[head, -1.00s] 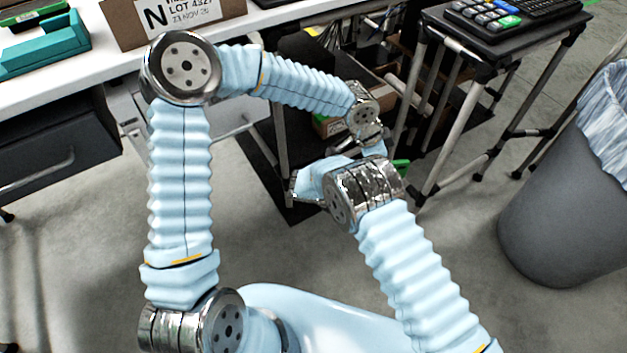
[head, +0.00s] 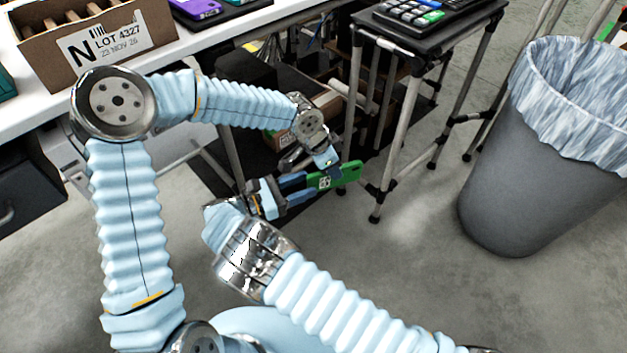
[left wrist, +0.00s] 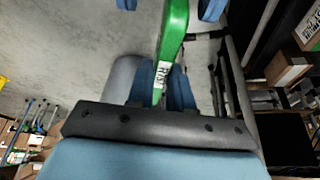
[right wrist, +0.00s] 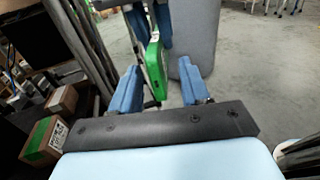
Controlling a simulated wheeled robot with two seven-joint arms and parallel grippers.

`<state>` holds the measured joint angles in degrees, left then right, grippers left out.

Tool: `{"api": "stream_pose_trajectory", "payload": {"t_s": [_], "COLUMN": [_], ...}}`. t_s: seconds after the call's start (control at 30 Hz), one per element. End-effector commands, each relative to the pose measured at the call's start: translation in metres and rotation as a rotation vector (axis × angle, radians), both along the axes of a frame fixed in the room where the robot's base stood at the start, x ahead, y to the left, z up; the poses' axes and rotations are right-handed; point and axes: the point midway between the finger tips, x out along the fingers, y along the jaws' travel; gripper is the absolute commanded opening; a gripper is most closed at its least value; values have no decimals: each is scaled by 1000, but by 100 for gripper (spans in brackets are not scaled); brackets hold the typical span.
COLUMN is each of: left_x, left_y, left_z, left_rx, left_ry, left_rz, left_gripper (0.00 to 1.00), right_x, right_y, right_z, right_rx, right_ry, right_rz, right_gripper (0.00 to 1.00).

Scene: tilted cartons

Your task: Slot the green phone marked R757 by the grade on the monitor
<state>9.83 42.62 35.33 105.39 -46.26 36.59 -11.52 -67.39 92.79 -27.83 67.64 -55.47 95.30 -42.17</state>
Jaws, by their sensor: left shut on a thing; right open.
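The green phone (head: 347,174) is held in the air beside the small black stand. My left gripper (head: 327,167) is shut on it. In the left wrist view the phone (left wrist: 174,38) stands between the blue fingers, with a white printed label near them; the marking is hard to read. My right gripper (head: 300,184) is open close to the phone. In the right wrist view the phone's free end (right wrist: 154,65) shows between and beyond the spread fingers of my right gripper (right wrist: 160,90); I cannot tell whether they touch it. No monitor shows.
A brown slotted carton (head: 45,60) labelled N, LOT 4327, stands on the white bench, with a purple device (head: 196,9) next to it. A black stand (head: 425,30) carries a keypad. A grey lined bin (head: 520,190) stands at right. Open floor lies in front.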

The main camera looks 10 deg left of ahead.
Motion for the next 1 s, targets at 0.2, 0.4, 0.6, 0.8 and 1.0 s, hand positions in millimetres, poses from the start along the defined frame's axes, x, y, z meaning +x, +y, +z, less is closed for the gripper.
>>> {"api": "stream_pose_trajectory", "payload": {"t_s": [0.2,0.4,0.6,0.8,1.0], "left_x": [0,0,0,0,1], "left_y": [0,0,0,0,0], "left_z": [0,0,0,0,0], "left_rx": [-1,-1,-1,-1,1], "left_ry": [0,0,0,0,-2], "left_rz": [0,0,0,0,1], "left_gripper": [0,0,0,0,0], "right_x": [17,22,22,22,22], "right_y": [-28,-36,-37,-36,-37], "right_z": [0,0,0,0,0], "right_rx": [1,1,2,2,0], "right_ry": [2,1,1,1,1], "right_rz": [-1,1,1,1,-1], "right_gripper": [46,46,46,18,0]}}
